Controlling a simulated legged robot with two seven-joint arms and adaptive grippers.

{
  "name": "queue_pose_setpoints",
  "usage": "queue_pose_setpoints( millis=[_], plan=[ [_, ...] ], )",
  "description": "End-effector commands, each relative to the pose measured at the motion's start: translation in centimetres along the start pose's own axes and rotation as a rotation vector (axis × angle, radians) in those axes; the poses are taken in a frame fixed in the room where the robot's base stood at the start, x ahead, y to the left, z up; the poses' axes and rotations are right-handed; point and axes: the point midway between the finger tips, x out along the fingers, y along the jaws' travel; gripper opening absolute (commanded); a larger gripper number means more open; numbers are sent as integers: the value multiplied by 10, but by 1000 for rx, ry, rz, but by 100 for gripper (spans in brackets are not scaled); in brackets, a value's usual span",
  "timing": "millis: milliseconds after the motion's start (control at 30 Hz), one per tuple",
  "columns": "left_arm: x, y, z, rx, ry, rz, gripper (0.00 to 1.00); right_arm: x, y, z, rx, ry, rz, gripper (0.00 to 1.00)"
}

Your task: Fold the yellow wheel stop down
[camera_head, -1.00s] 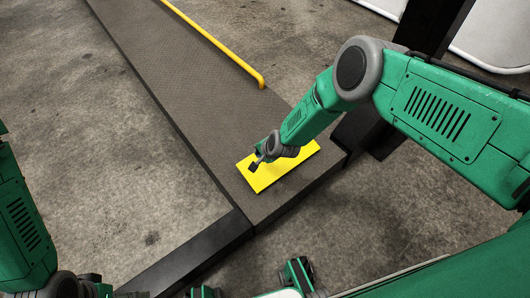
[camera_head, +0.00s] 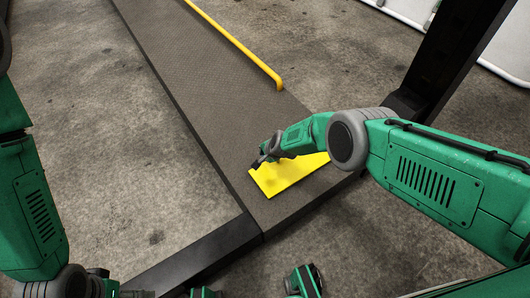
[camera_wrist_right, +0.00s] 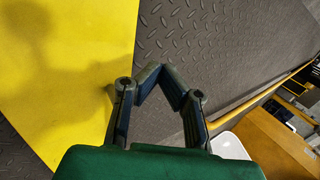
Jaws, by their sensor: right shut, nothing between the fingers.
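The yellow wheel stop (camera_head: 285,178) is a flat yellow plate at the near end of the dark ramp (camera_head: 205,110). It looks low over the deck; I cannot tell whether it lies fully flat. My right gripper (camera_head: 262,160) is at its far left edge, and my forearm hides part of the plate. In the right wrist view the plate (camera_wrist_right: 65,70) fills the left side, and the shut, empty right gripper (camera_wrist_right: 160,75) appears beside its edge, over the tread deck. Contact is unclear. My left gripper (camera_head: 100,280) shows only partly at the bottom left.
A yellow rail (camera_head: 235,42) runs along the far side of the ramp. A black post (camera_head: 450,60) stands on the right behind my right arm. A black beam (camera_head: 200,255) meets the ramp's near end. Bare concrete floor (camera_head: 80,120) lies left of the ramp.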

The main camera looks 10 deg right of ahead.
Motion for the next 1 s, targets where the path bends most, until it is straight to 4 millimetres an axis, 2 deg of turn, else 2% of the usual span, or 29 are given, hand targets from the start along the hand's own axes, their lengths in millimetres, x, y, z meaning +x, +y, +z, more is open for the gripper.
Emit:
queue_pose_setpoints(
  millis=[667, 867, 967, 1000],
  plan=[
    [-1, 0, 0, 0, 0, 0, 100, 4, 0, 3, -1, -4, -2, 0],
    [-16, 0, -1, 0, 0, 0, 100, -14, -13, 2, -1, -4, -2, 0],
    [-31, 0, -2, 0, 0, 0, 100, -31, -26, 0, -1, -4, -1, 0],
    [-28, 0, -2, 0, 0, 0, 100, -32, -35, 0, -5, -4, -5, 0]
  ],
)
